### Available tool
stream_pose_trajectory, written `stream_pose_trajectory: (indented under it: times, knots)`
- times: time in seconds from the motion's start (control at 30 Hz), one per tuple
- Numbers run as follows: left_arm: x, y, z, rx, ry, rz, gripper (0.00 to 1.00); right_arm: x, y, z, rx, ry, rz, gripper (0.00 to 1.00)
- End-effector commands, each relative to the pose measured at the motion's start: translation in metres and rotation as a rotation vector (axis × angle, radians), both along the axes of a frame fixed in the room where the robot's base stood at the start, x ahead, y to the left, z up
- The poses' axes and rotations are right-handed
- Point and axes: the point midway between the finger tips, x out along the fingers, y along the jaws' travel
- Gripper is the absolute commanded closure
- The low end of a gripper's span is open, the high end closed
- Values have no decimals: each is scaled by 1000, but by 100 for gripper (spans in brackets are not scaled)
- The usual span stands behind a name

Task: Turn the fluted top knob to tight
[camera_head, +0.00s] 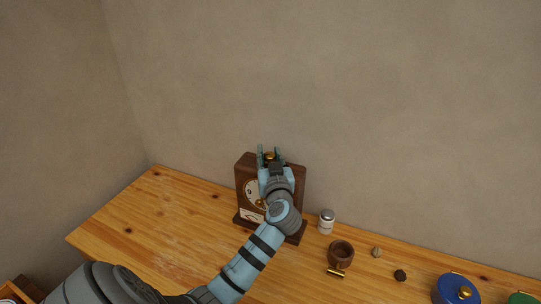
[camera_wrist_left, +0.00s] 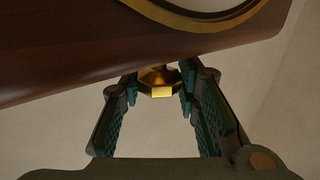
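A dark brown wooden clock (camera_head: 299,183) with a pale round dial (camera_head: 251,192) stands upright on the wooden table. The gold, faceted top knob (camera_head: 269,156) sits on it, and it shows from below in the left wrist view (camera_wrist_left: 160,81). My left gripper (camera_head: 268,154) reaches over the clock's front, with one finger on each side of the knob. In the left wrist view the fingertips (camera_wrist_left: 160,88) are close against the knob's two sides, with no clear gap. My left arm hides the clock's middle and part of its base. My right gripper is not in view.
A green item (camera_head: 522,298) is at the edge. The table (camera_head: 150,222) left of the clock is clear.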

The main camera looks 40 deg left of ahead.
Motion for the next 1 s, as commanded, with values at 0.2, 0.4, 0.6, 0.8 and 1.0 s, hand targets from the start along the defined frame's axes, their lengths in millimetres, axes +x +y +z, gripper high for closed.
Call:
stream_pose_trajectory:
  times: [0.2, 0.4, 0.6, 0.8, 1.0]
  knots:
    - [0, -1, 0, 1, 1, 0, 100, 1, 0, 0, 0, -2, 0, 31]
    - [1, -1, 0, 2, 1, -22, 100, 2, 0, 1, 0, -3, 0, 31]
    - [1, 0, 0, 2, 1, -97, 100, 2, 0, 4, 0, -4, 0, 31]
    - [0, 0, 1, 6, 3, -240, 100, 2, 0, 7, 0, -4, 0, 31]
    - [1, 0, 0, 8, 4, -426, 100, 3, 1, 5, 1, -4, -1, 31]
